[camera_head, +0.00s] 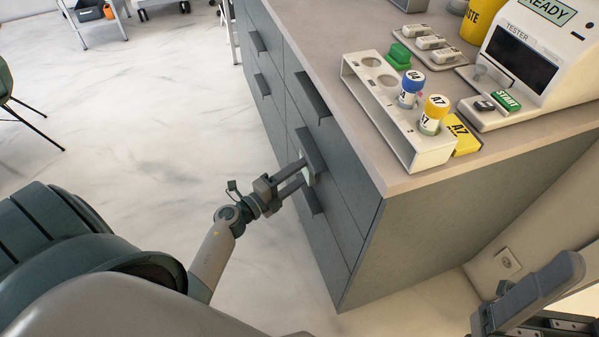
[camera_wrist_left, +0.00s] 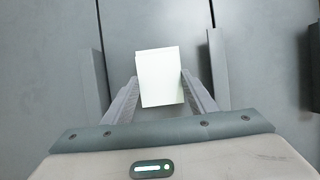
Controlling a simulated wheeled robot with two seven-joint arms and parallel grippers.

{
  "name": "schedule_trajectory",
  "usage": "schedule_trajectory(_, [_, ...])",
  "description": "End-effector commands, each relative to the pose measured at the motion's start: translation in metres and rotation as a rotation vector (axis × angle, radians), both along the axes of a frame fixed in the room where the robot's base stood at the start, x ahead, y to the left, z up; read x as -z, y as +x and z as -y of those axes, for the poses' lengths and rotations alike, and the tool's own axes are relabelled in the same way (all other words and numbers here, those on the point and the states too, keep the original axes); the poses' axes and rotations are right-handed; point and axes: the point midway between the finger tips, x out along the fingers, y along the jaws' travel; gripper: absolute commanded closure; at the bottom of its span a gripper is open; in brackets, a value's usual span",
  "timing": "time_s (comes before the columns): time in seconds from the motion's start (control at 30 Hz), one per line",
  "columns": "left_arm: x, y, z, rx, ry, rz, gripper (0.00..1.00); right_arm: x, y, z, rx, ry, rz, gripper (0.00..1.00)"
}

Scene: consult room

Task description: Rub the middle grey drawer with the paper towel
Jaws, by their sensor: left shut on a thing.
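The grey drawer cabinet (camera_head: 345,215) stands below the counter, with several dark bar handles on its front. My left gripper (camera_head: 300,177) reaches the near part of that front, by a drawer handle (camera_head: 312,150). In the left wrist view, the left gripper (camera_wrist_left: 160,88) is shut on a white paper towel (camera_wrist_left: 160,72). The towel is in front of the middle grey drawer (camera_wrist_left: 135,30), between two seams; whether it touches cannot be told. In the head view my fingers and the handle mostly hide the towel. Part of my right gripper (camera_head: 530,295) shows at lower right; its fingertips are unclear.
On the counter (camera_head: 350,110) stand a white rack (camera_head: 390,110) with a blue-capped and a yellow-capped tube, a tester (camera_head: 535,60), and a yellow A7 block (camera_head: 464,135). A chair (camera_head: 15,100) stands at far left.

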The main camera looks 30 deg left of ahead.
Motion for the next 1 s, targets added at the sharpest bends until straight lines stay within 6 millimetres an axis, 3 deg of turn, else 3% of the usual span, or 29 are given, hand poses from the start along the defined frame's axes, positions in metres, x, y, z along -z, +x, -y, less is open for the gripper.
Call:
schedule_trajectory(0.6, [-0.003,0.025,-0.028,0.001,0.001,0.006,0.69,0.003,0.000,0.000,0.000,0.000,0.000,0.26])
schedule_trajectory(1.0, [-0.003,0.027,-0.031,0.000,-0.001,0.005,0.69,0.003,0.000,0.000,0.000,0.000,0.000,0.26])
